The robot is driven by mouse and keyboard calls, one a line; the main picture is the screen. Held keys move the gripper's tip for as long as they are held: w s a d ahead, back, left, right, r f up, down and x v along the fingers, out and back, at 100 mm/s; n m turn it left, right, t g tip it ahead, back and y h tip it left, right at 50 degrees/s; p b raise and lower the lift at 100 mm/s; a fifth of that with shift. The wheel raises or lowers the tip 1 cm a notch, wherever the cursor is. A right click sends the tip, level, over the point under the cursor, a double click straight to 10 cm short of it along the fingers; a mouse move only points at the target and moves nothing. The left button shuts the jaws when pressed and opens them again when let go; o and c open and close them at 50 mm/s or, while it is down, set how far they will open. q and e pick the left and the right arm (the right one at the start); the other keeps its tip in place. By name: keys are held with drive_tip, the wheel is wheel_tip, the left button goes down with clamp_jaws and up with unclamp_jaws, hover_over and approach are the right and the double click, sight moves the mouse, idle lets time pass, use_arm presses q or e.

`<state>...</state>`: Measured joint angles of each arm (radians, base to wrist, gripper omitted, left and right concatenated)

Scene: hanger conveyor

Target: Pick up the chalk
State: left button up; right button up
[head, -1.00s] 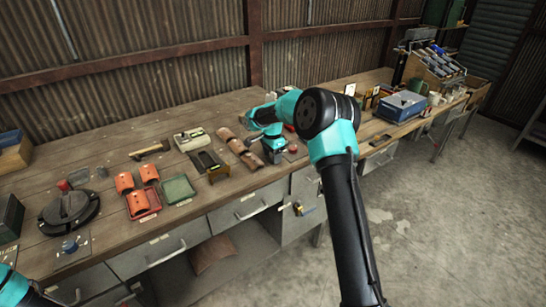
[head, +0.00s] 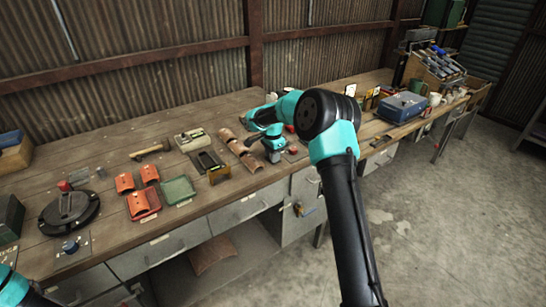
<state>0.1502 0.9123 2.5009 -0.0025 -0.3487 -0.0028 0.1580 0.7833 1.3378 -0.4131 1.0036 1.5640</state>
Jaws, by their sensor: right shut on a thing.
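My right arm reaches over the bench, and its gripper (head: 273,156) is low over the bench top, just right of the brown curved tiles. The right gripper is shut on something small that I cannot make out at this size. I cannot pick out the chalk; it may be hidden by the gripper. Of my left arm only a teal and black part shows at the lower left corner, and its fingertips are not in view.
Brown curved tiles (head: 240,149) lie left of the right gripper. A black frame with a yellow-fronted block (head: 219,174), a green tray (head: 178,190), a red tray (head: 143,204) and a round black device (head: 69,212) stand further left. A blue box (head: 401,107) stands to the right.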

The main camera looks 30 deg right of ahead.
drive_tip(key=shift+r, duration=0.1)
drive_tip(key=shift+r, duration=1.75)
drive_tip(key=s+a+r, duration=0.1)
drive_tip(key=s+a, duration=0.7)
drive_tip(key=s, duration=0.5)
drive_tip(key=shift+s+a+r, duration=0.15)
drive_tip(key=shift+s, duration=0.2)
